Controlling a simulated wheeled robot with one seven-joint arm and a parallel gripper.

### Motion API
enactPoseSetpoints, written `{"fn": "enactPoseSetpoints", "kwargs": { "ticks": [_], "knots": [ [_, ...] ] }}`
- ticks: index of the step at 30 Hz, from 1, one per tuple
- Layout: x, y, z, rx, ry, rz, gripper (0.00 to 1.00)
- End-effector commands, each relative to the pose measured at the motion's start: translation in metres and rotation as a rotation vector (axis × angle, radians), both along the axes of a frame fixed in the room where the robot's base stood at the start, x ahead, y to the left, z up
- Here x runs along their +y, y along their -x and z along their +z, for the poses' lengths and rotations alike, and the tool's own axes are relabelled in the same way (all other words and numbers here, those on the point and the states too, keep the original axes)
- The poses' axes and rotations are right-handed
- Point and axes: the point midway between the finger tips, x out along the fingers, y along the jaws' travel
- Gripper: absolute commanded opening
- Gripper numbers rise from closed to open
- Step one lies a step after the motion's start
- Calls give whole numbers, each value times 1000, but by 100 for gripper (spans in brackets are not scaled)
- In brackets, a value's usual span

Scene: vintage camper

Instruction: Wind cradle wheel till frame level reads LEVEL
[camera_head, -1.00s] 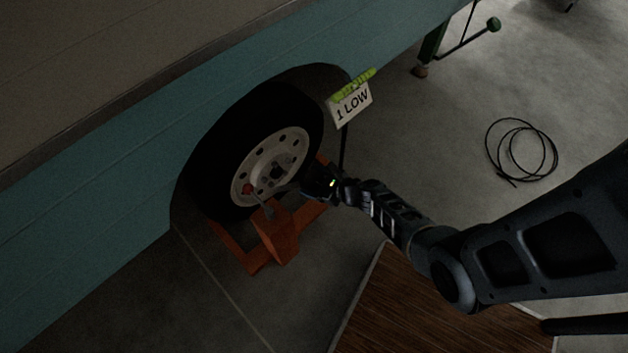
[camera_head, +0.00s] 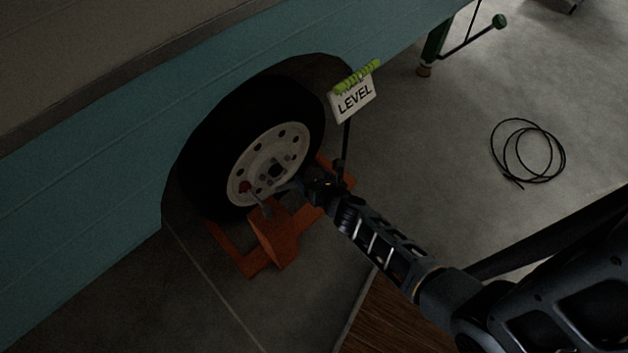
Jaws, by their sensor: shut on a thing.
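The orange cradle (camera_head: 283,240) stands on the floor around the foot of the camper's tyre (camera_head: 203,150). My gripper (camera_head: 300,187) is at the cradle, in front of the pale wheel rim (camera_head: 247,165). It is shut on a part of the cradle wheel, which is small, dark and mostly hidden by the fingers. A grey lever with a red knob (camera_head: 244,187) shows just left of the gripper. The frame level's white sign (camera_head: 353,98) reads LEVEL, with a yellow-green strip (camera_head: 358,77) above it. It stands on a dark post behind my gripper.
The teal camper side (camera_head: 75,200) fills the left. A green stand (camera_head: 436,47) is at the top right. A black cable coil (camera_head: 528,151) lies on the concrete. A brown wooden board (camera_head: 388,325) lies below my arm. Floor to the right is mostly clear.

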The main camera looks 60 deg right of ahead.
Motion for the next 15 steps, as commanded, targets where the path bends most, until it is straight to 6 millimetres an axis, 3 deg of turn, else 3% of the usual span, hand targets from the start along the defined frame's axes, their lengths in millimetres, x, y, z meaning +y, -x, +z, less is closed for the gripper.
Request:
{"fn": "enactPoseSetpoints", "kwargs": {
  "ticks": [15],
  "knots": [
    [0,-1,0,-11,-36,-65,46]
  ]
}}
